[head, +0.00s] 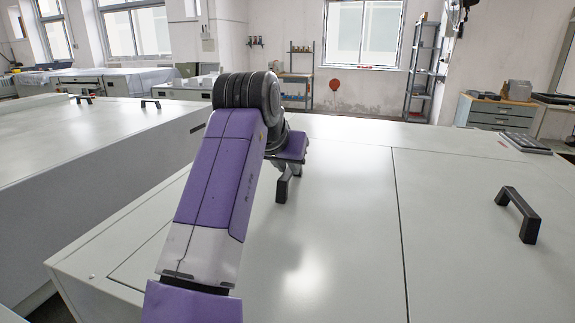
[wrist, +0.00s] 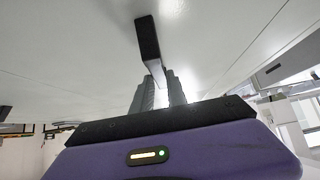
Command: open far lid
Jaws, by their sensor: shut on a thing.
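A pale grey lid panel (head: 325,240) lies on top of the large machine in the middle of the head view. It looks flat and flush with the surface around it. Its black bar handle (head: 281,190) stands at its left part, partly hidden behind my arm. My gripper (wrist: 157,92) is shut on this handle, which also shows in the wrist view (wrist: 148,40). The fingertips are hidden behind my purple wrist in the head view. A second lid panel (head: 455,220) lies to the right, past a dark seam, flat, with its own black handle (head: 519,214).
Another pale machine (head: 95,135) with two small black handles stands at the left, across a gap. A flat dark keypad-like object (head: 524,142) lies at the far right edge. A drawer cabinet (head: 497,113) and shelves stand behind. The lid tops are otherwise clear.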

